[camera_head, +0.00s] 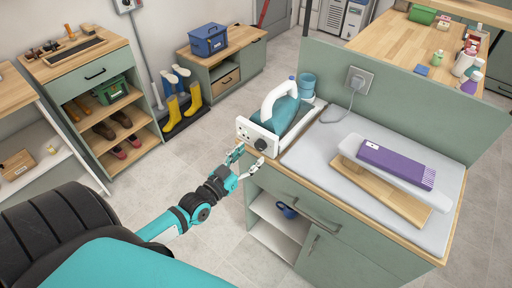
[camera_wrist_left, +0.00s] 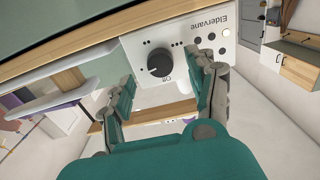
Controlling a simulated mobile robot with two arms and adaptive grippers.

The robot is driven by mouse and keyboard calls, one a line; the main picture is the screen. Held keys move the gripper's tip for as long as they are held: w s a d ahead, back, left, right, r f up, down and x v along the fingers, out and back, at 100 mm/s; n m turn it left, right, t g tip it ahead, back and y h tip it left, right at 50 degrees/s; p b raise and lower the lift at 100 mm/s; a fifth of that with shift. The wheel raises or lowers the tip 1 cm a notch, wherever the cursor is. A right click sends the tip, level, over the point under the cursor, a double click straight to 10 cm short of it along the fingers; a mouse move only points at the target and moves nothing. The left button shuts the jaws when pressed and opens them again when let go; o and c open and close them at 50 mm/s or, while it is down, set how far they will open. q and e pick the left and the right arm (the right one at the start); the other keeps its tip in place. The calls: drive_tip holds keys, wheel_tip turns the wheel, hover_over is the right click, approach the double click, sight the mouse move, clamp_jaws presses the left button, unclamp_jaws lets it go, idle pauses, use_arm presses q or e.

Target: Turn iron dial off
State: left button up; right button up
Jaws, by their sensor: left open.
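The iron (camera_head: 282,102), teal and white, rests on a white base at the left end of the counter. The base's front panel (camera_head: 258,134) faces my left arm and carries a dark round dial (camera_head: 263,146). My right gripper is out of view.
The counter (camera_head: 335,128) holds an ironing board (camera_head: 395,172) with a folded purple towel (camera_head: 396,163). A blue cup (camera_head: 307,84) stands behind the iron. An open shelf (camera_head: 275,215) lies under the counter.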

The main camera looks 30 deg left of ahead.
sight(258, 148)
use_arm(q)
drive_tip(key=w, duration=0.2)
drive_tip(key=shift+w+d, duration=0.1)
drive_tip(key=shift+w, duration=0.8)
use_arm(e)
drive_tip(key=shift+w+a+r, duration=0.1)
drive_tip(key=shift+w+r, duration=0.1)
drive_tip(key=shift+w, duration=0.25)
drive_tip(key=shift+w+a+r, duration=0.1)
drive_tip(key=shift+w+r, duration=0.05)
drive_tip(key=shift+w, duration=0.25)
use_arm(q)
drive_tip(key=c, duration=1.1)
drive_tip(key=shift+c, duration=0.2)
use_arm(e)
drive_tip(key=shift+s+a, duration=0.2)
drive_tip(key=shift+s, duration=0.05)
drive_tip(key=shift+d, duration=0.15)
